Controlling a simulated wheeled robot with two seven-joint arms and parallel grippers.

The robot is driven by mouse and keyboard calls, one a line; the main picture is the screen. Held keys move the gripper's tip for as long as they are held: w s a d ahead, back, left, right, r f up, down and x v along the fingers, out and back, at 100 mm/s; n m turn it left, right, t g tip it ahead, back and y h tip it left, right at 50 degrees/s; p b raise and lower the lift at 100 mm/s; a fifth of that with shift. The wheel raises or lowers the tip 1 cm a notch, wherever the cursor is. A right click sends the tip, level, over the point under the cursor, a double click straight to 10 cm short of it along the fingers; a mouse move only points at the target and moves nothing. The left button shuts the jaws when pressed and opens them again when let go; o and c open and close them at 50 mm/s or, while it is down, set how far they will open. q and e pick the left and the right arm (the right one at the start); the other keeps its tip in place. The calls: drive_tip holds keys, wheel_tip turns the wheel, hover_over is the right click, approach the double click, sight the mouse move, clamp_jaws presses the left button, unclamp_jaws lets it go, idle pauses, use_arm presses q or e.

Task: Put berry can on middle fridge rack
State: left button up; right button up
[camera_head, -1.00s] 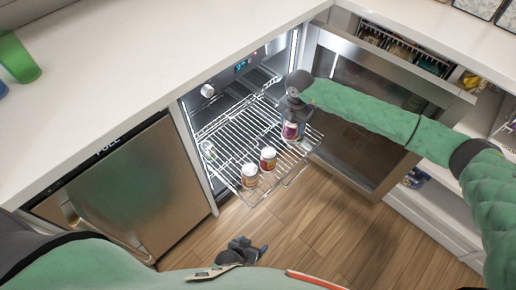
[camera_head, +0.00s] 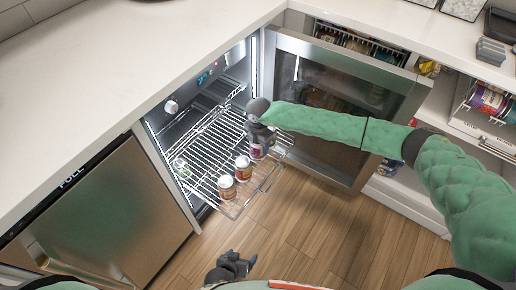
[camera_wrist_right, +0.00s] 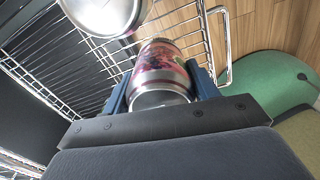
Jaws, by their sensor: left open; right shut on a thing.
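The berry can (camera_wrist_right: 160,62), with a red and purple label and silver end, is held between the blue fingers in the right wrist view. In the head view my right gripper (camera_head: 259,136) is shut on it from above, and the can (camera_head: 257,152) is at the pulled-out wire fridge rack (camera_head: 213,159), near its right side. I cannot tell whether it touches the wires. Two white-topped cans (camera_head: 243,166) (camera_head: 227,187) stand on the rack's front part, close to the held can. My left gripper (camera_head: 232,266) is open and empty, low above the floor.
A small clear-looking container (camera_head: 181,168) stands at the rack's left. The fridge door (camera_head: 340,90) is open on the right, behind my right arm. A steel appliance front (camera_head: 100,220) is at the left. White countertop (camera_head: 120,60) runs above the fridge.

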drive_tip(key=shift+f, duration=1.35)
drive_tip(key=shift+f, duration=0.15)
drive_tip(key=o, duration=1.3)
drive_tip(key=shift+c, duration=0.2)
drive_tip(key=shift+r, duration=0.6)
wheel_tip(320, 180, up, 11)
drive_tip(key=shift+r, duration=0.1)
